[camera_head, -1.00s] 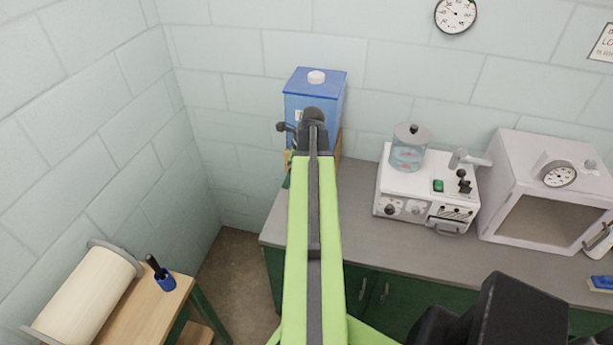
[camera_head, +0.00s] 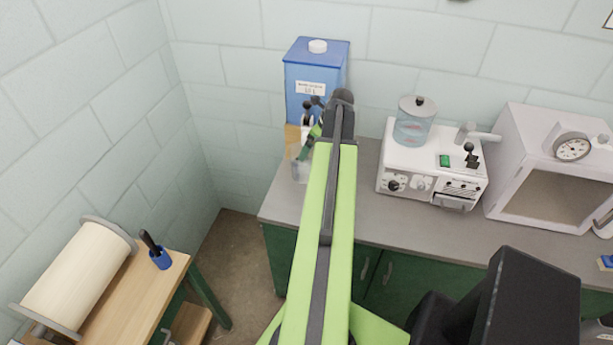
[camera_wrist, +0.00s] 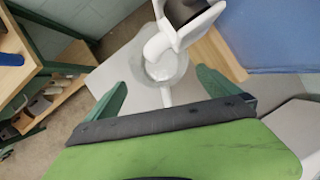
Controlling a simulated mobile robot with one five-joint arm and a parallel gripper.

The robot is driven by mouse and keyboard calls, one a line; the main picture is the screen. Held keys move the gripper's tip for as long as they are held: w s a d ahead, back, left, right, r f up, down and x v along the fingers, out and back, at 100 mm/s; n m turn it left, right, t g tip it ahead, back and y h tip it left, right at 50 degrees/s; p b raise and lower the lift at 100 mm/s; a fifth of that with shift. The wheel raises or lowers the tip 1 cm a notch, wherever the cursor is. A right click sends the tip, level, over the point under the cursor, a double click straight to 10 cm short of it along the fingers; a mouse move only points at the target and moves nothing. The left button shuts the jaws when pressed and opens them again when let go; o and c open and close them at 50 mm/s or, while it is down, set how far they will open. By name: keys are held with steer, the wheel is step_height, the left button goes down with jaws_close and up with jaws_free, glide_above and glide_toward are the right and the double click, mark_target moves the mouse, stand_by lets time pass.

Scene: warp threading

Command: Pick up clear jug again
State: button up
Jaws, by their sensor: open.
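The clear jug (camera_head: 300,171) stands upright on the left end of the grey counter, under the tap of the blue container. It also shows in the wrist view (camera_wrist: 168,70) as a see-through round vessel, with its handle toward my gripper. My gripper (camera_wrist: 163,78) is open, with one green finger on each side of the jug's near side. I cannot tell whether the fingers touch it. In the head view my gripper is mostly hidden behind my arm.
The blue container (camera_head: 316,68) with its white tap (camera_wrist: 176,32) stands close above and behind the jug. A white machine with a clear tank (camera_head: 415,125) and a white cabinet (camera_head: 550,165) stand to the right. A wooden bench (camera_head: 135,295) with a spool is at left.

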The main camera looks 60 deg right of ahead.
mark_target(308, 157)
steer(key=shift+x, duration=0.95)
steer(key=b+x, duration=0.5)
steer(key=shift+w+f, duration=0.1)
steer(key=shift+f, duration=0.2)
steer(key=shift+c, duration=0.3)
steer(key=c, duration=1.7)
